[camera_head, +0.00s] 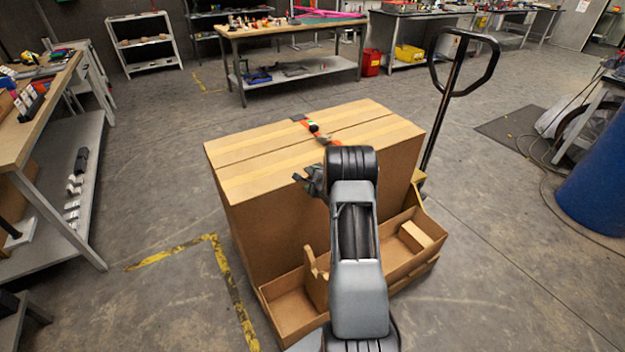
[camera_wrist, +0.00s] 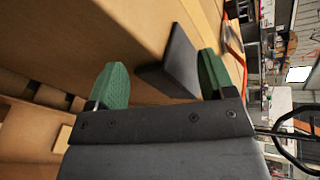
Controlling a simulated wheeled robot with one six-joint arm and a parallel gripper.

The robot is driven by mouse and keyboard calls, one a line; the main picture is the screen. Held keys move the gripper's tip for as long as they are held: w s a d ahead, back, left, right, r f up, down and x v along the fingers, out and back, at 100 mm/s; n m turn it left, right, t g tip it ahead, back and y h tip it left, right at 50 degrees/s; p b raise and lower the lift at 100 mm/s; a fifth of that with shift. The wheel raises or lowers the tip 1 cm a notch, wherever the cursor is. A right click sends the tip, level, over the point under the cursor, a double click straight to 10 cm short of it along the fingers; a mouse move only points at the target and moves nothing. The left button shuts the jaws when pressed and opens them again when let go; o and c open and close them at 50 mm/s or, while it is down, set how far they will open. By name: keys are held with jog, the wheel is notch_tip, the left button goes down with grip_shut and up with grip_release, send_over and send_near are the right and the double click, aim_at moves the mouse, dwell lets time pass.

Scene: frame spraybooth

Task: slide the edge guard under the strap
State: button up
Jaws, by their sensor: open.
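A large cardboard box (camera_head: 270,225) stands in front of me, and its near face fills much of the wrist view (camera_wrist: 85,35). A flat dark piece, seemingly the edge guard (camera_wrist: 178,55), is at the box's edge, beside the strap. My gripper (camera_wrist: 161,80) is open, its green fingers on either side of the dark piece, the right one closer. Contact cannot be told.
A cardboard tray with compartments (camera_head: 290,312) sits low along the box's near side. A black pallet-truck handle (camera_head: 455,85) rises behind the box at right. A workbench (camera_head: 40,100) stands left, a blue drum (camera_head: 598,180) right.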

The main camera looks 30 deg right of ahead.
jog(key=shift+s, duration=0.1)
jog(key=c, duration=1.1)
jog(key=o, duration=0.4)
jog(key=shift+c, duration=1.3)
jog(key=shift+d, duration=0.2)
jog(key=d+p, duration=0.2)
jog(key=d, duration=0.7)
jog(key=shift+s+d+f+p, duration=0.15)
jog(key=shift+s+p, duration=0.15)
jog(key=shift+s, duration=0.05)
jog(key=shift+d, duration=0.1)
